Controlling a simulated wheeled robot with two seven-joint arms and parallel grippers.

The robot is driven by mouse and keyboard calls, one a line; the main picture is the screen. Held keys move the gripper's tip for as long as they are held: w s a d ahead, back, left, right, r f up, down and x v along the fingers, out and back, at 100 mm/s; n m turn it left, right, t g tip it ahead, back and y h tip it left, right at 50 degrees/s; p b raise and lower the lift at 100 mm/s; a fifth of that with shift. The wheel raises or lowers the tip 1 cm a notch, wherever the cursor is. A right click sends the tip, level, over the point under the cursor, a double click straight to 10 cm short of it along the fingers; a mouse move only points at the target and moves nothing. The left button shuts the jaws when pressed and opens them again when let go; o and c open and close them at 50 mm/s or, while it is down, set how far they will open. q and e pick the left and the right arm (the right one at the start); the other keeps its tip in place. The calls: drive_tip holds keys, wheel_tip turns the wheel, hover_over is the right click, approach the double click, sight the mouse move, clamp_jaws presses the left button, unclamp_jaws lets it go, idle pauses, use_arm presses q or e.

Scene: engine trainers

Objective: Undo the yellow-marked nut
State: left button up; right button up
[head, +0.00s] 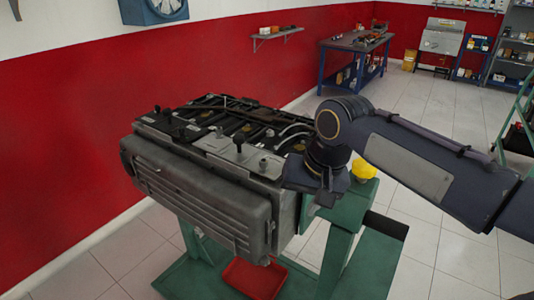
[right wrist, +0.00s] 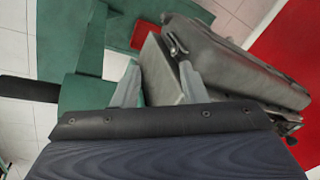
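The grey and black engine (head: 195,205) sits on a green stand (head: 340,235). In the right wrist view the engine's grey side (right wrist: 240,58) fills the upper right. I cannot make out a yellow-marked nut in either view. A yellow rounded thing (head: 364,171) shows just behind my right wrist, by the top of the stand. My right gripper (head: 308,207) points down at the engine's near right corner. In the right wrist view its two fingers (right wrist: 158,78) are spread, with a grey engine face beyond them and nothing visibly gripped. My left gripper is not in view.
A red tray (head: 253,279) lies low on the stand, below the engine. A red wall runs behind the engine. A blue workbench (head: 355,58) and shelves (head: 513,55) stand at the back. The tiled floor between is mostly clear.

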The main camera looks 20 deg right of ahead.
sight(263, 161)
drive_tip(key=w+a+r+m+h, duration=0.5)
drive_tip(key=w+r+m+h, duration=0.1)
drive_tip(key=w+r, duration=0.55)
drive_tip(key=x, duration=0.8)
drive_tip(key=shift+s+a+f, duration=0.25)
drive_tip(key=shift+a, duration=0.1)
drive_tip(key=shift+g+y, duration=0.3)
clamp_jaws()
